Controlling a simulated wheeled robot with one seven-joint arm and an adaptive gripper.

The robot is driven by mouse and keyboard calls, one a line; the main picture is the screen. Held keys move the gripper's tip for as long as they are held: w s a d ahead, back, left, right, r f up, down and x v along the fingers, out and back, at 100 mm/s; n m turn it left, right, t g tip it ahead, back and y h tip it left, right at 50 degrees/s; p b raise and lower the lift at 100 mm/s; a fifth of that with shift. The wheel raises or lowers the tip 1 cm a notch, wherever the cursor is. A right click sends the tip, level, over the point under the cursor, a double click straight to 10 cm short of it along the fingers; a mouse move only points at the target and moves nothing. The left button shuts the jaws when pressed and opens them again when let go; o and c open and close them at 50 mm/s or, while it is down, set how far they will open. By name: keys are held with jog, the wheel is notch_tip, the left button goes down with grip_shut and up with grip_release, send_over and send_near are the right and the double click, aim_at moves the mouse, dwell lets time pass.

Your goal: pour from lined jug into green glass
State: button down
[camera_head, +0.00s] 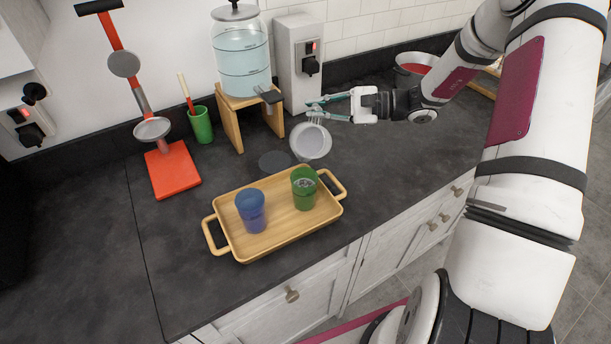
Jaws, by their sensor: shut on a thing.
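My gripper (318,108) is shut on the lined jug (311,142), a pale grey vessel, and holds it above the counter behind the tray. The jug is tilted, with its round mouth turned toward the camera and the tray. The green glass (304,194) stands upright at the right end of the tray, below and in front of the jug, apart from it. Something pale shows inside the green glass; I cannot tell what. No stream is visible between jug and glass. The jug's contents and its lines are too small to make out.
The wooden tray (275,243) also carries a blue glass (250,210) at left. A dark round disc (274,162) lies behind it. A water dispenser (241,55) on a wooden stand, a green cup (201,125) and a red-based stand (172,170) are behind. The left counter is clear.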

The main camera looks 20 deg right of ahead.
jog(key=shift+s+a+r+n, duration=0.1)
jog(key=shift+s+r+n, duration=0.1)
jog(key=shift+n, duration=0.1)
jog(key=shift+w+d+f+m+y+b, duration=1)
jog(key=shift+w+d+f+m+b, duration=1.55)
jog(key=shift+f+m+b, duration=1.75)
jog(key=shift+m, duration=0.4)
jog(key=shift+w+a+r+p, duration=0.15)
jog(key=shift+r+p, duration=0.25)
jog(key=shift+r, duration=0.4)
jog(key=shift+w+a+r+p, duration=0.15)
jog(key=shift+r+p, duration=0.3)
jog(key=shift+r, duration=0.3)
jog(key=shift+w+a+r+p, duration=0.15)
jog(key=shift+r+p, duration=0.25)
jog(key=shift+r, duration=0.4)
